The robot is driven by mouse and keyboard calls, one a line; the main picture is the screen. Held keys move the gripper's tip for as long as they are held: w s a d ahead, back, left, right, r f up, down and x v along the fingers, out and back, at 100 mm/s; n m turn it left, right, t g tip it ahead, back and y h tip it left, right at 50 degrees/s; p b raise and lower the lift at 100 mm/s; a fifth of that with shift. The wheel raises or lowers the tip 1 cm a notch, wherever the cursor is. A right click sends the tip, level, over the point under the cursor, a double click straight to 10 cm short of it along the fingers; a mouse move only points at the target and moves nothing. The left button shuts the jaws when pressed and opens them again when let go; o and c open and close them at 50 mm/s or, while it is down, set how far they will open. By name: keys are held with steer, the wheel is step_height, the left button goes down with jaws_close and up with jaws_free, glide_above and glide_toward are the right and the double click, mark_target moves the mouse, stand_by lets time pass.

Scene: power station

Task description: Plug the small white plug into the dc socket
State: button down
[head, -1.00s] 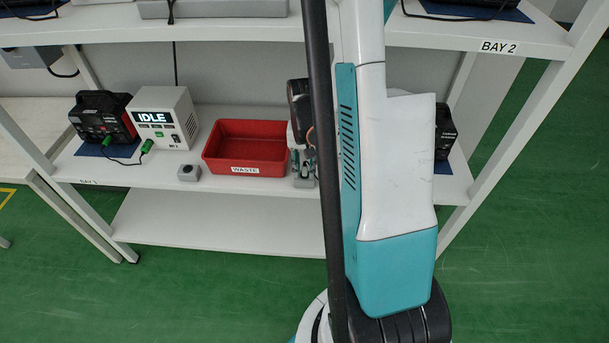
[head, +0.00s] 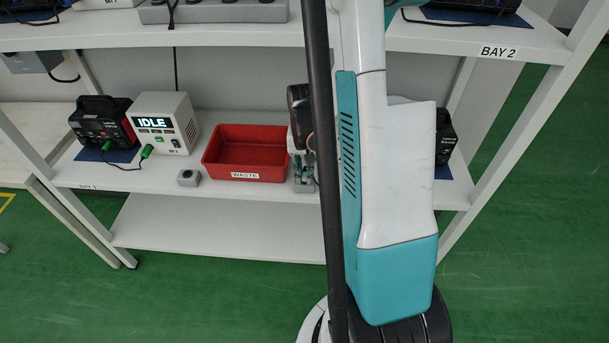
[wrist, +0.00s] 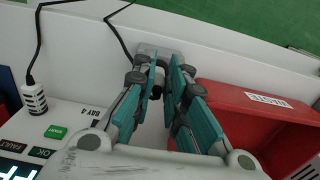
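My gripper (wrist: 164,72) points down in the wrist view, its teal fingers close together over a small grey block (wrist: 148,48) at the shelf's front edge. A small dark cylindrical piece (wrist: 157,92) shows between the fingers, with a black cable running to it; I cannot tell whether they grip it. A white plug (wrist: 33,97) with a black cable stands upright at the BAY 4 unit (wrist: 75,125), left of my fingers. In the head view, my gripper (head: 303,168) is low beside the red bin and partly hidden by my arm. I cannot make out the dc socket.
The red WASTE bin (head: 245,174) is close beside my gripper and also shows in the wrist view (wrist: 235,95). A unit reading IDLE (head: 165,122), a black-red device (head: 103,122) and another grey block (head: 188,178) stand farther left. An upper shelf (head: 430,33) spans above.

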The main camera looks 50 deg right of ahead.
step_height(320, 180, up, 6)
steer(key=p, duration=0.4)
stand_by(1.1)
